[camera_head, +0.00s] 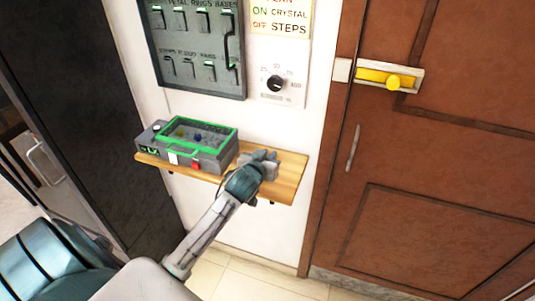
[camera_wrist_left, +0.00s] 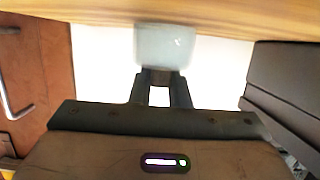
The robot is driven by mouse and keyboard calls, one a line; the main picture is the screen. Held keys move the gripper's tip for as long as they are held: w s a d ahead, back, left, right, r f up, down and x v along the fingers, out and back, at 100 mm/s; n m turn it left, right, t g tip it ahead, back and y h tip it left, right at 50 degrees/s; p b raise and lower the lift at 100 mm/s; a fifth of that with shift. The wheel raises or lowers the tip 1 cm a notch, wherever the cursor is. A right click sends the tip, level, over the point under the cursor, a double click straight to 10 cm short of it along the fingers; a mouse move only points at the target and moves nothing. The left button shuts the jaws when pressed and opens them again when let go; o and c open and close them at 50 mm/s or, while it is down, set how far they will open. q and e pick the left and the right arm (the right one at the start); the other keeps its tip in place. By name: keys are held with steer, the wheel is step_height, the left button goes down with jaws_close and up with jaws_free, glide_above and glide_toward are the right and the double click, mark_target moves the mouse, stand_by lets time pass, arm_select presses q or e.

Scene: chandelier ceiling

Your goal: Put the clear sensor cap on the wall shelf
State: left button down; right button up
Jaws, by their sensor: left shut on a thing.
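The clear sensor cap (camera_wrist_left: 165,47) is a pale, translucent piece at the fingertips in the left wrist view. My left gripper (camera_wrist_left: 163,78) is shut on it. In the head view my left gripper (camera_head: 260,158) is over the right part of the wooden wall shelf (camera_head: 288,178), and I cannot make out the cap there. The shelf (camera_wrist_left: 80,18) also shows as a wooden band across the top of the wrist view. The cap overlaps that band's edge; I cannot tell whether they touch. My right gripper is not in view.
A grey case with a green-rimmed window (camera_head: 190,145) fills the shelf's left part. Above hang a dark hook panel (camera_head: 198,70) and a dial plate (camera_head: 277,83). A brown door (camera_head: 430,150) with a yellow latch (camera_head: 392,82) stands at right. The shelf's right end is bare.

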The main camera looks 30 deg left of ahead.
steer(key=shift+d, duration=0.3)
arm_select(q)
steer(key=shift+f, duration=0.15)
steer(key=c, duration=1.4)
jaws_free()
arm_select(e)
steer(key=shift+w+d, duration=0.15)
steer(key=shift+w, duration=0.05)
